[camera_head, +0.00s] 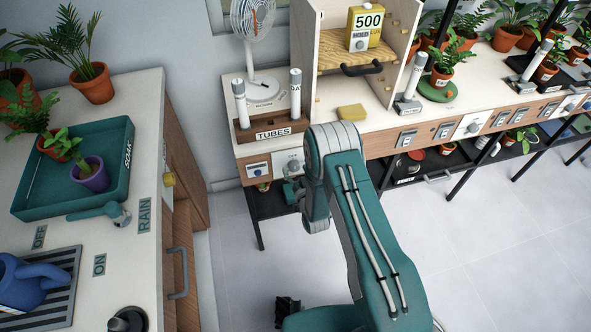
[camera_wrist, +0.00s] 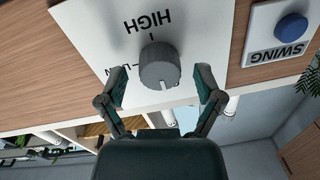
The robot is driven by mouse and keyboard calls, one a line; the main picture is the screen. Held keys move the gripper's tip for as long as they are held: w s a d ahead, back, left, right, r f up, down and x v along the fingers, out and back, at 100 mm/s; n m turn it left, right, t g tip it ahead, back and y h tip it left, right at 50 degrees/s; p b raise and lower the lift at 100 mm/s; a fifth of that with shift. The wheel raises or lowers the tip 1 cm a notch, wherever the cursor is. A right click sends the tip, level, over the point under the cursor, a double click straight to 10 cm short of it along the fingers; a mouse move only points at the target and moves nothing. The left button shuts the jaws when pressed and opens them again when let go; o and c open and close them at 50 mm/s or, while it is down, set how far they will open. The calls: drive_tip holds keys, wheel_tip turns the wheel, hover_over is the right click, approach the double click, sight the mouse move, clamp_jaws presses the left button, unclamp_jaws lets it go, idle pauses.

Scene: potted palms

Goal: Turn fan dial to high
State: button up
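The grey round fan dial (camera_wrist: 160,66) sits on a white panel (camera_wrist: 92,30) in the wrist view, which shows the lettering upside down. HIGH is printed above the dial in the picture, and other lettering at its lower left is partly hidden. A small pale mark shows near the dial's lower edge. My gripper (camera_wrist: 161,84) is open, with one finger on each side of the dial and visible gaps to it. The white fan (camera_head: 253,30) stands on the bench in the head view. There my gripper (camera_head: 291,190) is partly hidden by the arm, close below the dial panel (camera_head: 289,162).
A blue SWING button (camera_wrist: 291,28) is on a panel beside the dial. In the head view, a wooden TUBES rack (camera_head: 271,131) and a yellow sponge (camera_head: 352,112) sit on the bench above. A sink counter (camera_head: 152,100) stands at the left; open floor lies between.

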drive_tip(key=c, duration=0.9)
